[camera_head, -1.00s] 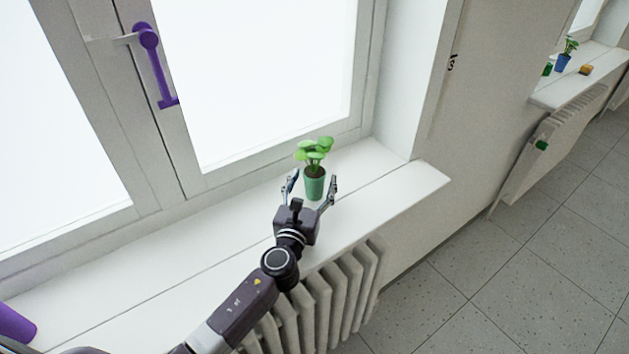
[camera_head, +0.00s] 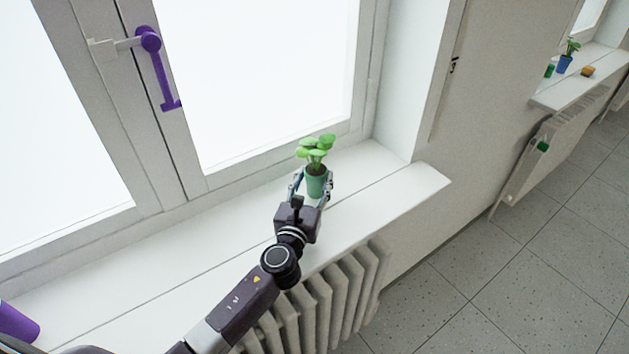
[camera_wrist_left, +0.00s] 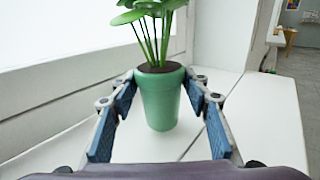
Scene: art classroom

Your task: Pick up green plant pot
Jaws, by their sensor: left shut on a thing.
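The green plant pot (camera_head: 316,184) stands upright on the white windowsill (camera_head: 392,190), with a leafy green plant (camera_head: 315,150) growing from dark soil. My left gripper (camera_head: 311,185) reaches it from the front and is shut on the pot, one finger on each side. In the left wrist view the pot (camera_wrist_left: 158,104) is between the two blue-padded fingers of my left gripper (camera_wrist_left: 158,92), whose tips touch it near the rim. The pot appears to rest on the sill. My right gripper is not in view.
The window frame (camera_head: 285,154) rises behind the sill, with a purple handle (camera_head: 156,68). A radiator (camera_head: 335,300) is below the sill. A purple object (camera_head: 14,322) is at the left end. A blue pot (camera_head: 563,64) stands on a farther sill. The sill around the pot is clear.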

